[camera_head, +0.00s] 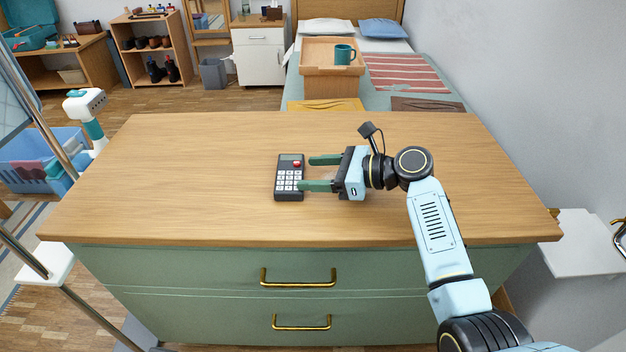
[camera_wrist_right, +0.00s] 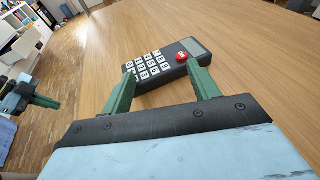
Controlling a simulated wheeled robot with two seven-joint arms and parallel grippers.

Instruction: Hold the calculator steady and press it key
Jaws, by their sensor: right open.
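A dark calculator (camera_head: 289,190) with white keys and one red key (camera_head: 297,163) lies flat on the wooden top of the drawer cabinet. It also shows in the right wrist view (camera_wrist_right: 157,71), just ahead of the fingers. My right gripper (camera_head: 305,172) is open and empty, its green fingers apart and pointing left at the calculator's right side. The nearer fingertip overlaps the calculator's right edge; I cannot tell whether it touches. My left gripper (camera_wrist_right: 45,102) shows only at the left edge of the right wrist view, clear of the calculator; its opening is unclear.
The wooden top (camera_head: 190,200) is otherwise bare. Two green drawers with brass handles (camera_head: 298,284) are below its front edge, both looking shut. A wall stands at the right.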

